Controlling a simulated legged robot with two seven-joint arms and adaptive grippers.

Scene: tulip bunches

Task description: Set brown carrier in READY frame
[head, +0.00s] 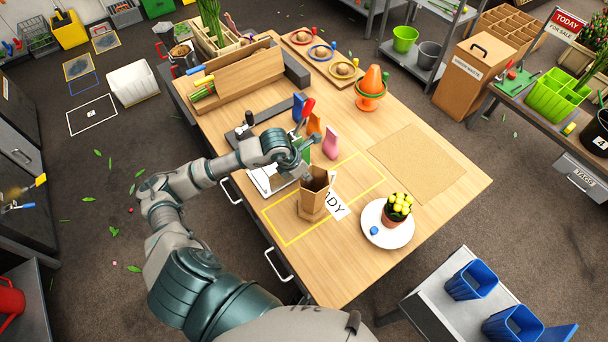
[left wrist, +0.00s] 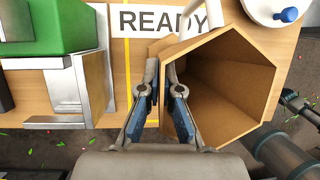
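The brown carrier (head: 314,192) is an open-topped, many-sided box. In the head view it stands upright over the yellow READY frame (head: 293,238), hiding part of the word; whether its base touches the table is unclear. In the left wrist view I look into the carrier (left wrist: 225,85), with the READY label (left wrist: 160,19) behind it. My left gripper (head: 302,171) is at its upper left side. In the wrist view its fingers (left wrist: 163,88) straddle the carrier's left wall, close together; whether they press on it is unclear. My right gripper is out of view.
A white plate (head: 388,238) with a potted yellow plant (head: 397,209) and a small blue object stands right of the frame. A green block (left wrist: 60,25) is left of the carrier. Coloured pieces, including a pink one (head: 331,143), stand behind. A tan mat (head: 417,163) lies clear.

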